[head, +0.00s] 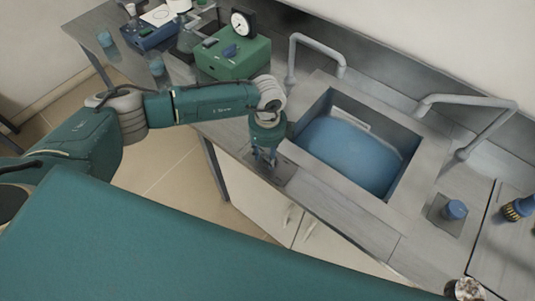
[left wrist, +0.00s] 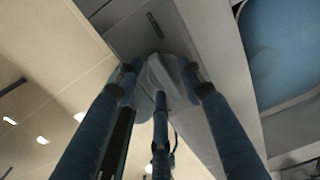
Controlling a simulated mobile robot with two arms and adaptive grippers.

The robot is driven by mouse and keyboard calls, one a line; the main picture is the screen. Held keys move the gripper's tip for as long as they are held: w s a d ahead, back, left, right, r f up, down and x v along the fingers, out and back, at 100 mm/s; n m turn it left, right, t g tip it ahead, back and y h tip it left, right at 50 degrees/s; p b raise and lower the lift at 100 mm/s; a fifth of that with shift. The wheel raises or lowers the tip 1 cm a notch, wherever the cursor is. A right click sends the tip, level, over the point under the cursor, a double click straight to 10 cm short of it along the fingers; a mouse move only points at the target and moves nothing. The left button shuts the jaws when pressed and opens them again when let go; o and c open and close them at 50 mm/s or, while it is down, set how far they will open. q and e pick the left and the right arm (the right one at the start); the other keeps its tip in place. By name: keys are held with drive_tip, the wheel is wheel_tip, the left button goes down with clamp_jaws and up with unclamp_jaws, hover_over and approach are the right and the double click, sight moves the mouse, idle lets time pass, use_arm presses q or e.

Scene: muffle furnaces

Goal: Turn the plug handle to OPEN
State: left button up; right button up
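My left gripper (head: 266,158) points down at the counter in front of the blue-bottomed sink, over a grey plate (head: 284,181) set in the worktop. In the left wrist view its fingers (left wrist: 162,85) are spread around a pale, rounded piece (left wrist: 166,73), which looks like the plug handle. The piece stands on the grey plate (left wrist: 143,38) between the fingertips; firm contact is not visible. In the head view the gripper hides the handle. No OPEN marking is readable. My right gripper is not in view.
The sink (head: 349,151) lies just right of the gripper, with a grey tap (head: 320,49) behind it and another tap (head: 470,102) further right. A green box (head: 233,57) with a dial gauge (head: 242,23) stands at the back.

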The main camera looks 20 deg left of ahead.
use_arm(q)
clamp_jaws()
drive_tip(key=m+b, duration=0.3)
drive_tip(key=shift+w+f, duration=0.15)
drive_tip(key=m+b, duration=1.1)
drive_tip(key=b, duration=0.1)
drive_tip(key=shift+w+d+m, duration=0.15)
drive_tip(key=shift+w+m, duration=0.2)
drive_tip(key=shift+m, duration=0.05)
drive_tip(key=shift+d+r+m+b, duration=0.1)
drive_tip(key=shift+r+m+b, duration=0.1)
drive_tip(key=shift+m+b, duration=1.45)
drive_tip(key=shift+o, duration=0.3)
unclamp_jaws()
